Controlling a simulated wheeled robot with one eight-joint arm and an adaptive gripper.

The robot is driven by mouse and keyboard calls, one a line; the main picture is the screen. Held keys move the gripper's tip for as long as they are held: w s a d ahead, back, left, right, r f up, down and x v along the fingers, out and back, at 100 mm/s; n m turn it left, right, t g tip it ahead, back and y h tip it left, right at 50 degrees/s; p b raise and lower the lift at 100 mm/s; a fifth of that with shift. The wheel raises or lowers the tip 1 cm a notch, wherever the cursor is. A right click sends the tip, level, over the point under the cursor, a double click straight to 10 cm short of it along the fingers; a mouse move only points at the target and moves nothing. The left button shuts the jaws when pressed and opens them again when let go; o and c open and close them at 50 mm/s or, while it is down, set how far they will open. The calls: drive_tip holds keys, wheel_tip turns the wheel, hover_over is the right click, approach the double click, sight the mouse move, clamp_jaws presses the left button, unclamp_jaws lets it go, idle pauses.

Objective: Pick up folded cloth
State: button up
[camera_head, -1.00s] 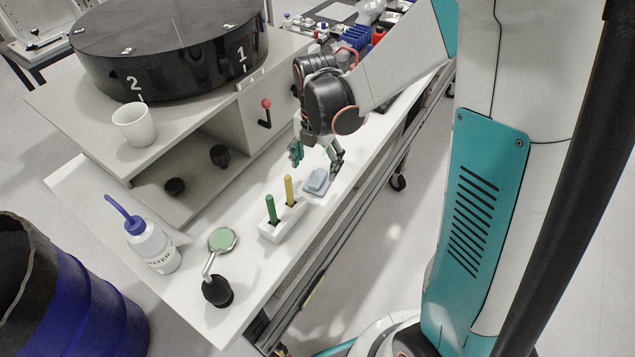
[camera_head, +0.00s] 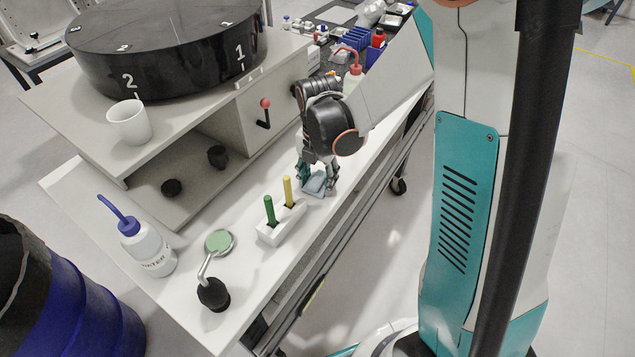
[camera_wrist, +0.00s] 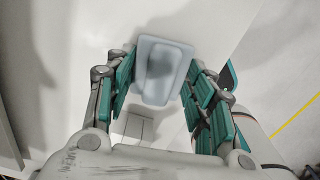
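The folded cloth (camera_head: 316,187) is a small light blue-grey pad on the white bench, near its right edge. In the wrist view the cloth (camera_wrist: 160,72) lies flat between the fingertips, with a shadow across its middle. My gripper (camera_head: 318,177) is down at the cloth, fingers pointing downward. In the wrist view my gripper (camera_wrist: 160,75) has one teal-padded finger on each side of the cloth, spread about its width. The gaps at both sides are very small, and I cannot tell whether the pads touch it.
A white holder (camera_head: 272,237) with a green and a yellow stick stands in front of the cloth. Nearer are a round mirror (camera_head: 219,242) on a black base and a wash bottle (camera_head: 152,250). A raised shelf (camera_head: 75,125) borders the left; the bench edge is close on the right.

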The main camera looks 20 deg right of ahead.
sight(317, 178)
drive_tip(key=shift+r, duration=0.15)
wheel_tip(317, 178, up, 20)
drive_tip(key=p, duration=0.6)
drive_tip(key=shift+a, duration=0.1)
drive_tip(key=shift+c, duration=0.4)
